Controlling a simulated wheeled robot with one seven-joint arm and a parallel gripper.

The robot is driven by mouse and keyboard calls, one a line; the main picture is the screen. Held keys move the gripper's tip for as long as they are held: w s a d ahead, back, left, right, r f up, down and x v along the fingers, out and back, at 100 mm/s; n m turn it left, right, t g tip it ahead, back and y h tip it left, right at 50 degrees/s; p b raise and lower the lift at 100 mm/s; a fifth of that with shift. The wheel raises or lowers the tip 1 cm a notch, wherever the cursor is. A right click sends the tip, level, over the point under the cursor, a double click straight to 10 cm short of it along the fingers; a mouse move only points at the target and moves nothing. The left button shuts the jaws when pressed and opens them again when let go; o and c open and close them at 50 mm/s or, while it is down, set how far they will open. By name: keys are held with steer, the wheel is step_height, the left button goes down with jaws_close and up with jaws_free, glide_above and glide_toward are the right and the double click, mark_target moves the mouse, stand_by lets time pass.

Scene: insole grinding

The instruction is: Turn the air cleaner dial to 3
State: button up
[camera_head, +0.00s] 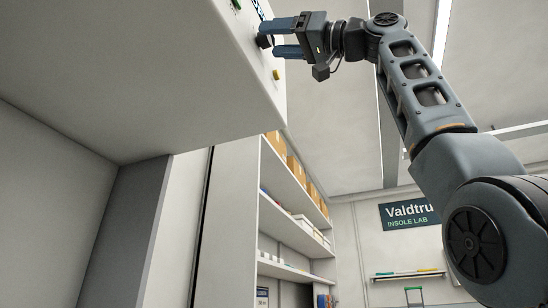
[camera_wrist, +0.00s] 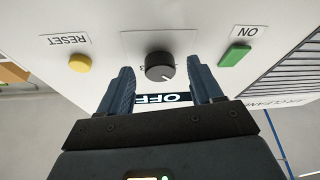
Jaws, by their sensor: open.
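The air cleaner (camera_head: 200,80) is a large pale box at the upper left of the head view. Its front panel (camera_wrist: 200,42) fills the upper part of the wrist view, seen upside down. The black dial (camera_wrist: 159,66) sits on this panel, with a white mark at its lower right edge. A "3" shows partly at its left, and an "OFF" label (camera_wrist: 162,99) lies below it in the picture. My gripper (camera_wrist: 163,84) is open, its two blue fingers on either side of the dial with gaps showing. In the head view, my gripper (camera_head: 288,38) is at the panel.
A yellow RESET button (camera_wrist: 79,63) lies left of the dial and a green ON button (camera_wrist: 235,53) lies right of it in the wrist view. A vent grille is at the far right. Shelves (camera_head: 290,205) with boxes stand beyond the air cleaner.

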steer(key=shift+w+a+r, duration=0.2)
steer(key=shift+a, duration=0.4)
steer(key=c, duration=1.1)
